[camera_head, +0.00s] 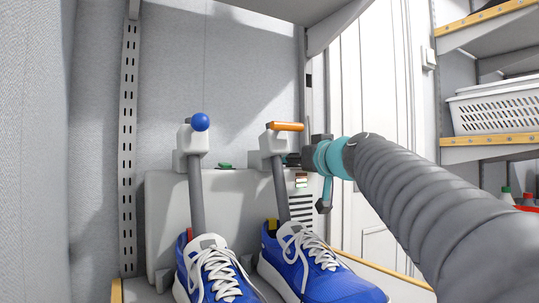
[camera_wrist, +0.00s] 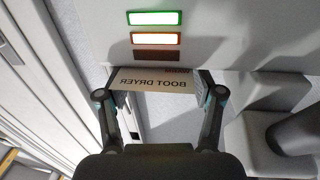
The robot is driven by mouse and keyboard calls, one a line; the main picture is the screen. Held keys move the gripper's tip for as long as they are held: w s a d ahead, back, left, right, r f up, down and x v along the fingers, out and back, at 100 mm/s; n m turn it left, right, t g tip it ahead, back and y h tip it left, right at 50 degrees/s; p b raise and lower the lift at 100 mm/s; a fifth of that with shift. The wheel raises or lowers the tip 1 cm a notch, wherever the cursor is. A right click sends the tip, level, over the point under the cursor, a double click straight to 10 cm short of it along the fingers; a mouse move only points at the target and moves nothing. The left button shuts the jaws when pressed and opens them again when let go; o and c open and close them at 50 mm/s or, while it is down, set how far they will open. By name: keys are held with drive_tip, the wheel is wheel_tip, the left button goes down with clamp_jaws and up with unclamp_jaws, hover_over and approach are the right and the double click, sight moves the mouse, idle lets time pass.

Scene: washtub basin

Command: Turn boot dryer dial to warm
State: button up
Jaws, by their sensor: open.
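A blue ball knob (camera_head: 201,122) tops the left post, and an orange lever (camera_head: 286,126) tops the right one. A green piece (camera_head: 224,166) sits on the box's top edge. I cannot make out a dial with certainty. My gripper (camera_wrist: 158,78) is open and empty at the dryer's right end; the arm partly hides it in the head view. Between its fingers shows an upside-down "BOOT DRYER" label (camera_wrist: 153,81). Contact is unclear.
Green (camera_wrist: 155,18) and orange (camera_wrist: 158,39) indicators are lit beyond the fingers, above a dark one (camera_wrist: 158,55). Blue shoes (camera_head: 215,270) stand in front of the dryer. A white basket (camera_head: 500,108) sits on a right-hand shelf. A white door (camera_head: 375,100) stands behind my arm.

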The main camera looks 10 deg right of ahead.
drive_tip(key=shift+x, duration=0.8)
drive_tip(key=shift+c, duration=0.3)
drive_tip(key=c, duration=1.1)
drive_tip(key=shift+f+n+y+b, duration=0.2)
drive_tip(key=shift+n+y+b, duration=0.3)
drive_tip(key=shift+b, duration=0.6)
drive_tip(key=shift+r+n+g+y+b, duration=0.15)
drive_tip(key=shift+n+g+y+b, duration=0.2)
drive_tip(key=shift+y+b, duration=0.3)
drive_tip(key=o, duration=1.2)
drive_tip(key=shift+c, duration=0.2)
